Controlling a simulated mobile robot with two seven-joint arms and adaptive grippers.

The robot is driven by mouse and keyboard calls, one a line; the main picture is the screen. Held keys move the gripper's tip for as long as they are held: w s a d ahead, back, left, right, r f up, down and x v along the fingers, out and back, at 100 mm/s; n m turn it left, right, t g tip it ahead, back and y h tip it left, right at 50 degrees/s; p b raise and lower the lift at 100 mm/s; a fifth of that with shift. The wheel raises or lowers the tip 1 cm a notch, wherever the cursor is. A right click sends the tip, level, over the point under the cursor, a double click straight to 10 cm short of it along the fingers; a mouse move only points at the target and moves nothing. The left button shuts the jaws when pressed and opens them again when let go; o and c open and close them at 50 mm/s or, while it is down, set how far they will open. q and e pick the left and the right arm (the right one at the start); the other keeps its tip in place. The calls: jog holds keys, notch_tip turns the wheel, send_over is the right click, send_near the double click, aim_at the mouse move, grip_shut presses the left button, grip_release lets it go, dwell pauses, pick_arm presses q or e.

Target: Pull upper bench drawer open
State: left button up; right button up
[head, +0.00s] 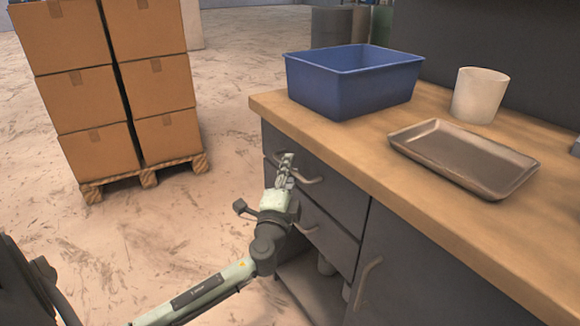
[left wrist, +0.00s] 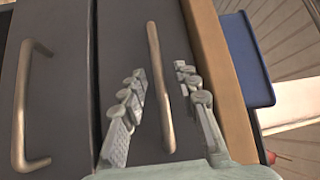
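The upper bench drawer (head: 345,200) is a dark grey front just under the wooden bench top, and it looks flush with the bench. Its metal bar handle (head: 312,181) also shows in the left wrist view (left wrist: 160,90). My left gripper (head: 286,163) is at this handle. In the left wrist view my left gripper (left wrist: 160,75) is open, with one finger on each side of the handle and a visible gap on both sides. Whether the fingertips reach past the bar is hard to tell. My right gripper is not in view.
The lower drawer (head: 330,237) has its own handle (left wrist: 25,105). A cupboard door with a handle (head: 368,280) is to the right. On the bench top (head: 400,185) stand a blue bin (head: 350,88), a white cup (head: 480,95) and a metal tray (head: 465,160). Stacked boxes (head: 95,110) stand left; floor between is clear.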

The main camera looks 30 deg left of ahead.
pick_arm(q)
jog(key=shift+w+a, duration=0.15)
jog(key=shift+w, duration=0.1)
grip_shut()
dwell(0.3)
